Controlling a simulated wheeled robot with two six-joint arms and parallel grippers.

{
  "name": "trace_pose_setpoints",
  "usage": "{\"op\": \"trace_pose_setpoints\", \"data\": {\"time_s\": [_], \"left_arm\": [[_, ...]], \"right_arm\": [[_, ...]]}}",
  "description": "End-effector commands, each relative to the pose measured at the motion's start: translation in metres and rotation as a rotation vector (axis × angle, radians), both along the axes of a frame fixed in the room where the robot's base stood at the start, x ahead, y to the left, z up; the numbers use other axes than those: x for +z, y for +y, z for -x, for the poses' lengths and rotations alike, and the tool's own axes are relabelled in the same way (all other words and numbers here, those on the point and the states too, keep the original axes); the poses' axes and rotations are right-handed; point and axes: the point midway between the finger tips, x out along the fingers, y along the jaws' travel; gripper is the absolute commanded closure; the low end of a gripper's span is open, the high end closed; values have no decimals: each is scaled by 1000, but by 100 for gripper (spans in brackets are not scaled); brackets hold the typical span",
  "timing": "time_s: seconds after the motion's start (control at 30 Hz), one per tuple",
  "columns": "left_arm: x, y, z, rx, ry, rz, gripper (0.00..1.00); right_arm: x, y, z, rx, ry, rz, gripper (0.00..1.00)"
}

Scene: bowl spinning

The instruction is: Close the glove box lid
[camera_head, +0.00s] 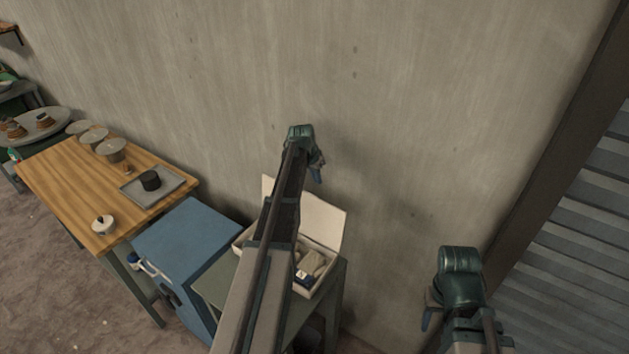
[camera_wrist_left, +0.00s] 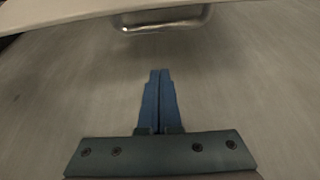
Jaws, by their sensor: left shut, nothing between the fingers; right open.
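The glove box (camera_head: 326,283) is a pale box on a small table, and its lid (camera_head: 322,222) stands open, tilted up toward the wall. In the left wrist view the lid's pale edge (camera_wrist_left: 60,14) and a metal handle (camera_wrist_left: 165,22) cross the top of the picture. My left gripper (camera_head: 316,175) is above and behind the lid, near the wall. Its blue fingers (camera_wrist_left: 157,102) are shut with nothing between them, apart from the handle. My left arm hides part of the box and lid. My right gripper (camera_head: 428,320) is open at the lower right, away from the box.
Dark and pale items (camera_head: 308,271) lie in the box. A blue cabinet (camera_head: 187,250) stands left of the small table (camera_head: 213,285). A wooden table (camera_head: 75,187) with pottery is further left. The concrete wall (camera_head: 420,120) is close behind the box.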

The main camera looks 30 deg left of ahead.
Motion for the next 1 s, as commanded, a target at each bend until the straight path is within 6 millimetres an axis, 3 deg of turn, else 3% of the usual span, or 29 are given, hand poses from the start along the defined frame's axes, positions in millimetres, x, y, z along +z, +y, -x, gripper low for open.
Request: {"op": "trace_pose_setpoints", "data": {"time_s": [0.03,0.1,0.2,0.33,1.0], "left_arm": [[-15,0,-4,0,0,0,100],[-24,0,-7,-1,0,0,100],[-16,0,17,2,0,0,100],[-16,2,31,1,0,-1,100],[-14,3,44,0,-48,5,100]], "right_arm": [[-15,0,0,-1,0,0,50],[-24,0,0,-2,-1,0,50],[-16,0,0,-2,-1,0,50],[-17,0,0,-2,-1,0,50],[-18,0,0,-2,-1,0,50]]}}
